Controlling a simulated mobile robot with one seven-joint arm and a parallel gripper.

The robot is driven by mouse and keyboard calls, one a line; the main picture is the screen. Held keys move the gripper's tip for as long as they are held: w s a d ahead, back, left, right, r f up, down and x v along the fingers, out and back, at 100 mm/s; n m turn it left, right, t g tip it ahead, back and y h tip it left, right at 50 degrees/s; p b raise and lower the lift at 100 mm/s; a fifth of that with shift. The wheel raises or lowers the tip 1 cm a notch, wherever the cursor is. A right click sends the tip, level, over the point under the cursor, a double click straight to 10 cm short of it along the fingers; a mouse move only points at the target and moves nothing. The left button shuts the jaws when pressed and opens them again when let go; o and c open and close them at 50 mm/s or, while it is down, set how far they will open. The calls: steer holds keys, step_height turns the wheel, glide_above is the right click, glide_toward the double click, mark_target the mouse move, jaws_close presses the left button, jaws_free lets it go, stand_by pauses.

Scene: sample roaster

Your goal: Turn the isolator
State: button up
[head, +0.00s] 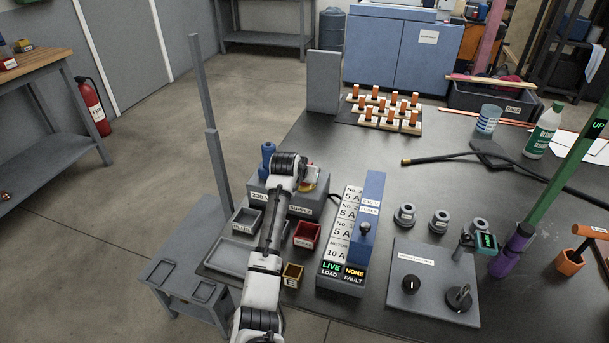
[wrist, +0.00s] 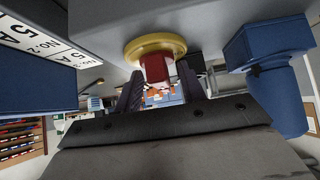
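The isolator shows in the wrist view as a red handle (wrist: 155,68) on a round yellow plate (wrist: 153,47), fixed to a grey housing. In the head view a bit of its yellow and red (head: 309,180) shows beside my wrist, on the grey supply box (head: 305,210); the rest is hidden by my arm. My gripper (wrist: 160,77) has its two dark fingers apart, one on each side of the red handle, tips close to it. I see no clear grip on it. The panel display (head: 342,272) beside the box reads LIVE for load and NONE for fault.
A blue fitting (head: 267,157) stands on the left of the supply box. Small bins, including a red one (head: 306,235), sit in front. The tall blue-and-white panel (head: 370,207) stands close on the right. A grey plate with knobs (head: 428,275) lies farther right.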

jaws_close()
